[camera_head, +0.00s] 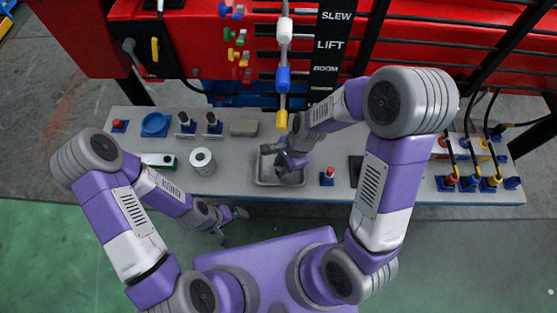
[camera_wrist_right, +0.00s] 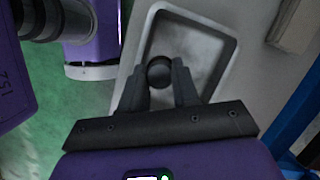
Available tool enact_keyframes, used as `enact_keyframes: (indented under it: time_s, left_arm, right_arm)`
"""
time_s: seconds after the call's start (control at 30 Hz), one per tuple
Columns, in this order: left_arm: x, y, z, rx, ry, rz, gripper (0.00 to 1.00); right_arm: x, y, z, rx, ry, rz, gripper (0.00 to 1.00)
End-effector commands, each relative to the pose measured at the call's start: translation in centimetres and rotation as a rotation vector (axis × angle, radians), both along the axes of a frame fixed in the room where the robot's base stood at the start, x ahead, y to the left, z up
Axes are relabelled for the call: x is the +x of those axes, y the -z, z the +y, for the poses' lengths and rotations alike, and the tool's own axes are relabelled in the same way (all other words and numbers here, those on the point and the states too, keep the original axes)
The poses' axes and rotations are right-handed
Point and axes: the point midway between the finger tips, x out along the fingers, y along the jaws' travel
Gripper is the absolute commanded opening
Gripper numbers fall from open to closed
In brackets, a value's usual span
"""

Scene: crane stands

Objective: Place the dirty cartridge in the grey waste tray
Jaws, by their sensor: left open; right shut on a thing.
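The grey waste tray (camera_head: 279,184) sits on the bench near the middle, and its rim also shows in the right wrist view (camera_wrist_right: 200,22). My right gripper (camera_head: 289,168) is over the tray. In the right wrist view its two fingers (camera_wrist_right: 158,82) are shut on a dark round cartridge (camera_wrist_right: 159,70), seen end-on against the tray floor. I cannot tell whether the cartridge touches the floor. The arm and fingers hide most of it in the head view. My left gripper (camera_head: 235,226) is open and empty, low in front of the bench's front edge.
A white cylinder (camera_head: 203,162) stands left of the tray. A green-and-white box (camera_head: 158,160), a blue ring (camera_head: 155,124) and a grey block (camera_head: 244,127) are on the bench (camera_head: 228,180). A red button (camera_head: 327,176) stands right of the tray. Levers (camera_head: 283,78) hang behind.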

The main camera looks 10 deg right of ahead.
Motion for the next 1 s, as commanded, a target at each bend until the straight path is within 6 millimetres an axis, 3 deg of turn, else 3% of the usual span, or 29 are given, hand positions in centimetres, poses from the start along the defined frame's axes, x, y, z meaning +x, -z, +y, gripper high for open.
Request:
enact_keyframes:
  time_s: [0.13, 0.23, 0.67, 0.7, 0.87, 1.0]
  left_arm:
    - [0.0, -0.6, 0.0, 0.000, 0.000, 0.000, 1.00]
    - [0.0, 0.5, 0.0, 0.000, 0.000, 0.000, 1.00]
    - [0.0, 0.7, 0.0, 0.000, 0.000, 0.001, 1.00]
    - [0.0, 0.7, 0.0, 0.000, 0.000, 0.001, 1.00]
    - [0.0, 0.7, 0.0, 0.000, 0.000, 0.001, 1.00]
    - [0.0, 0.7, 0.0, 0.000, 0.000, 0.000, 1.00]
  right_arm:
    - [0.3, -0.2, -0.8, 0.027, 0.016, 0.095, 0.00]
    - [0.1, 0.5, -0.8, 0.026, 0.014, 0.091, 0.00]
    - [0.1, 0.8, -0.7, 0.025, 0.014, 0.088, 0.00]
    - [0.1, 0.9, -0.8, 0.025, 0.014, 0.088, 0.32]
    - [0.1, 0.8, -0.8, 0.025, 0.014, 0.088, 0.56]
    - [0.1, 0.8, -0.8, 0.025, 0.014, 0.088, 0.56]
